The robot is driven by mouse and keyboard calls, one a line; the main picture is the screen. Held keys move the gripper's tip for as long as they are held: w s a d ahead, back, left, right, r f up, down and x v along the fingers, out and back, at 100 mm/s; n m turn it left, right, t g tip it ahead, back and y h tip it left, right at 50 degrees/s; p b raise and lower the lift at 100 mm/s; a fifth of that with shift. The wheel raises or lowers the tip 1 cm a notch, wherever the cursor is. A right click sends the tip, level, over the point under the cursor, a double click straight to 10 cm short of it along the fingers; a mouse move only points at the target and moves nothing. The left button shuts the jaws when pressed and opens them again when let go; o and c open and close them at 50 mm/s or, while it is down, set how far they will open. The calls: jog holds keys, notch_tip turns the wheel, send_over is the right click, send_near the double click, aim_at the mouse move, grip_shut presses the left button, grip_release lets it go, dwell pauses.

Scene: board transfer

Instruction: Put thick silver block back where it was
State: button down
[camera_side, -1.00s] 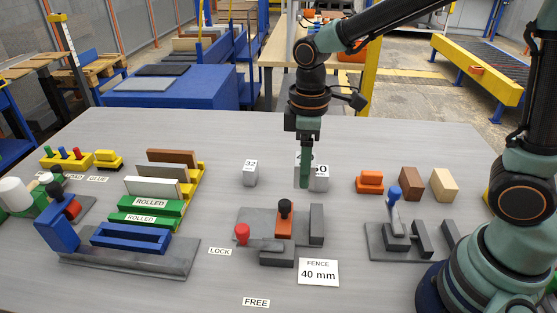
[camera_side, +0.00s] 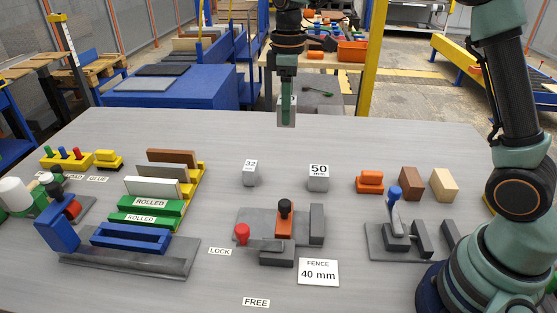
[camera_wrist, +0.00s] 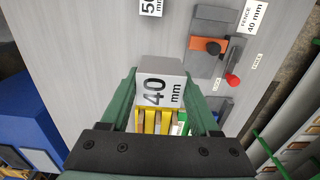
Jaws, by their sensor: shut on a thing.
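My gripper (camera_side: 287,102) is shut on a silver-grey block marked 40 mm (camera_wrist: 162,88) and holds it in the air, above the far part of the table. In the side view the green fingers hide most of that block. Two other silver-grey blocks stand on the table: a small one marked 32 (camera_side: 250,176) and a larger one marked 50 (camera_side: 318,181). A clear gap of grey table lies between them. The 50 block also shows at the top edge of the wrist view (camera_wrist: 151,6).
A grey fixture (camera_side: 257,218) with an orange piece, black knob and red knob stands in front of the blocks. An orange block (camera_side: 369,181), brown block (camera_side: 411,183) and tan block (camera_side: 444,185) stand to the right. Green and yellow racks (camera_side: 150,206) stand left.

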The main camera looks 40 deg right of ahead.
jog(key=shift+w+d+f, duration=0.2)
jog(key=shift+w+d, duration=0.45)
jog(key=shift+w, duration=0.15)
notch_tip(320, 180, down, 20)
jog(key=shift+w, duration=0.1)
jog(key=shift+c, duration=0.6)
grip_release()
jog(key=shift+f, duration=0.15)
